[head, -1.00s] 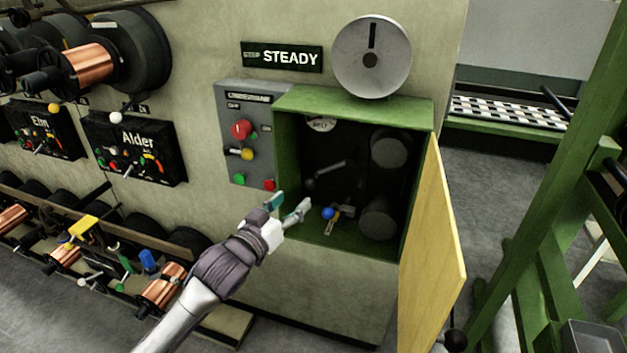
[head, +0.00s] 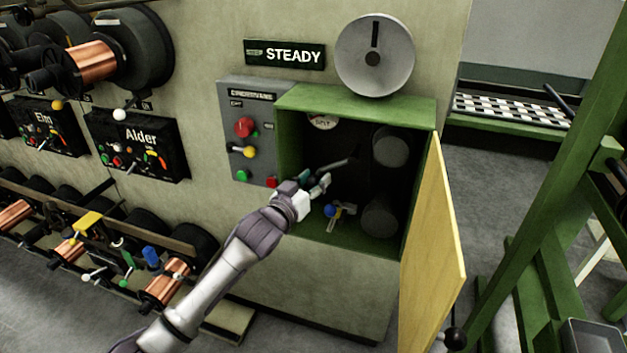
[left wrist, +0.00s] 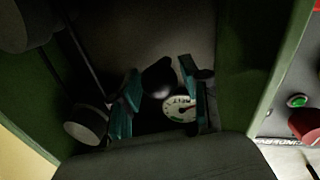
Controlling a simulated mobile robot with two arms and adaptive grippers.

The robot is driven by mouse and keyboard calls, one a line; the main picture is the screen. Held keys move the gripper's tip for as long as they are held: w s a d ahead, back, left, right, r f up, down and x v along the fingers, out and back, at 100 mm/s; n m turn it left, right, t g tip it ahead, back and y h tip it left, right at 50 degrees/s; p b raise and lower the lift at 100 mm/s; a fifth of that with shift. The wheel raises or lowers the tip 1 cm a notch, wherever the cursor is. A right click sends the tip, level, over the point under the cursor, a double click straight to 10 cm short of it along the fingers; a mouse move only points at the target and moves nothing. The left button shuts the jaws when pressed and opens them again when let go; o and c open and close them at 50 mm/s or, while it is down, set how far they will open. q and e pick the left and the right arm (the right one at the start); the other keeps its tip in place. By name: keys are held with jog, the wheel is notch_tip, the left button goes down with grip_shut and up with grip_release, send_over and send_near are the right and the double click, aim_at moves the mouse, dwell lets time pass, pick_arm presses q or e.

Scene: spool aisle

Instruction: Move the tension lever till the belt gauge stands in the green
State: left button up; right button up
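The belt gauge (head: 322,121) is a white dial at the top left inside the open green cabinet (head: 355,101). It also shows in the left wrist view (left wrist: 181,108), but I cannot tell where its needle stands. The tension lever (head: 341,163) is a grey rod in the cabinet's left part; its knob end is hidden in the head view by my left gripper (head: 318,183). In the left wrist view a dark round knob (left wrist: 158,77) lies between and just beyond the spread fingers (left wrist: 160,100). The gripper is open; contact cannot be told. My right gripper is out of view.
A blue-knobbed lever (head: 330,210) sits low in the cabinet, beside dark rollers (head: 380,215). The yellow door (head: 433,245) stands open at the right. A grey switch panel (head: 247,150) with coloured knobs borders the cabinet's left side.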

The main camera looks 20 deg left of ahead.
pick_arm(q)
grip_shut()
jog(key=shift+r, duration=0.1)
jog(key=shift+a+r+m+p, duration=0.2)
jog(key=shift+r+m+p, duration=0.15)
jog(key=shift+p, duration=0.4)
jog(key=r+m+p, duration=0.2)
jog(key=p, duration=0.1)
jog(key=a+r+m+g+p, duration=0.1)
jog(key=r+m+p, duration=0.1)
jog(key=p, duration=0.2)
jog(key=shift+m, duration=0.25)
jog(key=shift+d+r+m+y+p, duration=0.1)
jog(key=shift+r+m+y+p, duration=0.3)
jog(key=shift+r+m+p, duration=0.8)
jog(key=shift+f, duration=0.45)
